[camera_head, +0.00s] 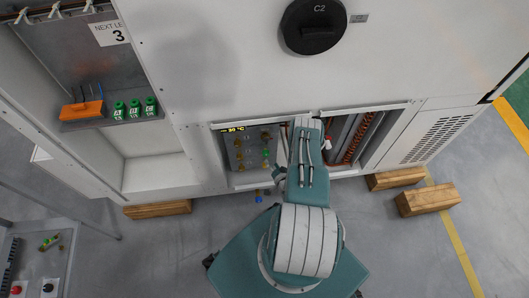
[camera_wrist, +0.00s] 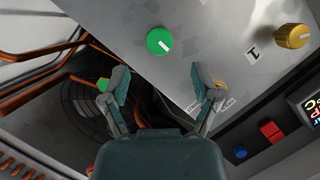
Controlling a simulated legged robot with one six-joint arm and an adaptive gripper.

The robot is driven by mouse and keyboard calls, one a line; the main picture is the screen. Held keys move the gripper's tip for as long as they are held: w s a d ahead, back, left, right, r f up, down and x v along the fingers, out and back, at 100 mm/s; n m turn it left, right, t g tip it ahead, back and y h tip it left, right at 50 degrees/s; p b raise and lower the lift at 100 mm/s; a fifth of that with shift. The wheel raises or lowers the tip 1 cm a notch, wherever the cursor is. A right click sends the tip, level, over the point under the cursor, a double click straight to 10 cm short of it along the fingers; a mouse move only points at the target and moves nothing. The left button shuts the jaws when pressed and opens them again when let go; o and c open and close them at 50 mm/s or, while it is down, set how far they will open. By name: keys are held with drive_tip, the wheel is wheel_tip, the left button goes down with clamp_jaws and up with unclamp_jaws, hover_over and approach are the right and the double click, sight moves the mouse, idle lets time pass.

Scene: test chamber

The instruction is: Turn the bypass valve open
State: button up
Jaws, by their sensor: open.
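My gripper (camera_wrist: 161,82) is open in the wrist view, with its two fingers apart and nothing between them. A round green knob (camera_wrist: 159,41) with a white line sits on a grey panel (camera_wrist: 205,45), just beyond the gap between the fingertips. The fingers do not appear to touch it. A gold knob (camera_wrist: 291,36) is on the same panel at the right. No readable label shows which knob is the bypass valve. In the head view, my arm reaches into the cabinet opening and hides the fingertips. A green knob (camera_head: 266,153) shows there among several brass-coloured ones.
Copper pipes (camera_wrist: 45,48) and a fan grille (camera_wrist: 85,105) lie at the left in the wrist view. The white cabinet (camera_head: 235,60) frames the narrow opening. Wooden blocks (camera_head: 428,200) lie on the floor.

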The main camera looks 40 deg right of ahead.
sight(267, 155)
drive_tip(key=x, duration=0.6)
drive_tip(key=shift+d, duration=0.2)
drive_tip(key=shift+w+d+f, duration=0.1)
drive_tip(key=shift+w+f, duration=0.1)
drive_tip(key=shift+w, duration=0.45)
